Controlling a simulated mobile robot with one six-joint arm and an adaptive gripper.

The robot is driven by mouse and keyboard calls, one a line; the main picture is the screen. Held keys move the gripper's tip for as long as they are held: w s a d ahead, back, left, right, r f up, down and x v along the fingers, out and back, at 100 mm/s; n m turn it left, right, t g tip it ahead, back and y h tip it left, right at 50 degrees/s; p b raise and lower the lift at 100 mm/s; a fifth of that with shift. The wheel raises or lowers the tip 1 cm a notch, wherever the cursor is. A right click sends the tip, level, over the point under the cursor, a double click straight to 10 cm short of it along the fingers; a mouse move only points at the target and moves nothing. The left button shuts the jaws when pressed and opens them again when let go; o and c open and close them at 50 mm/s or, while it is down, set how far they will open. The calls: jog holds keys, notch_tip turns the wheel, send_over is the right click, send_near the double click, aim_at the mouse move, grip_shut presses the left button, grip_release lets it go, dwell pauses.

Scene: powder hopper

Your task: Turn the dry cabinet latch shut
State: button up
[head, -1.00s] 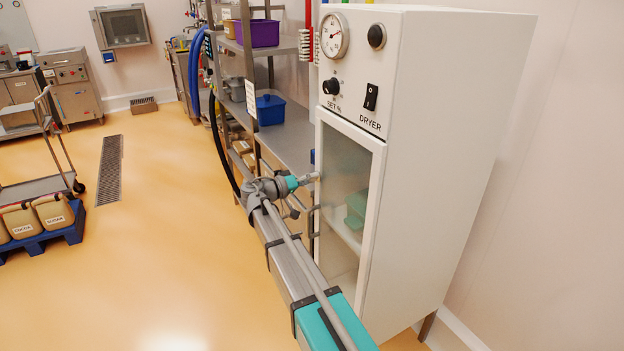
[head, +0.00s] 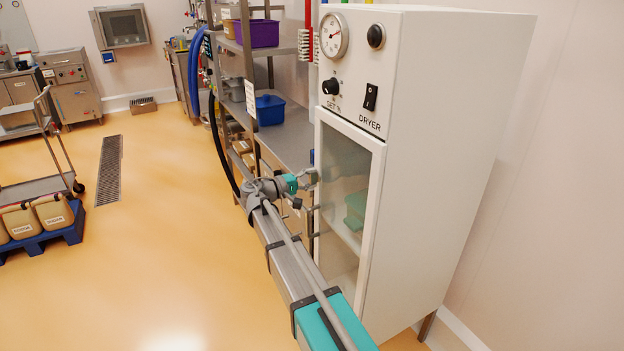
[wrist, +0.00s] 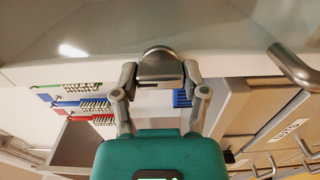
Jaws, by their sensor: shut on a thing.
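The dry cabinet (head: 450,150) is a tall white unit marked DRYER, with a white-framed glass door (head: 371,215) that looks closed against the body. The latch (wrist: 160,54) is a rounded metal knob at the door's edge in the wrist view. My gripper (wrist: 159,74) is shut on it, one finger on each side. In the head view my gripper (head: 311,178) is at the door's left edge, and the latch there is largely hidden by the fingers. I cannot tell the latch's exact angle.
A bent metal handle (wrist: 294,68) is right of my gripper in the wrist view. A steel shelf rack with a blue bin (head: 270,109) and a purple bin (head: 258,33) stands behind the cabinet.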

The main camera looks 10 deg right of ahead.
jog(key=shift+w+a, duration=0.1)
jog(key=shift+w, duration=0.05)
jog(key=o, duration=1)
jog(key=shift+c, duration=0.2)
jog(key=shift+o, duration=1)
jog(key=v, duration=1.2)
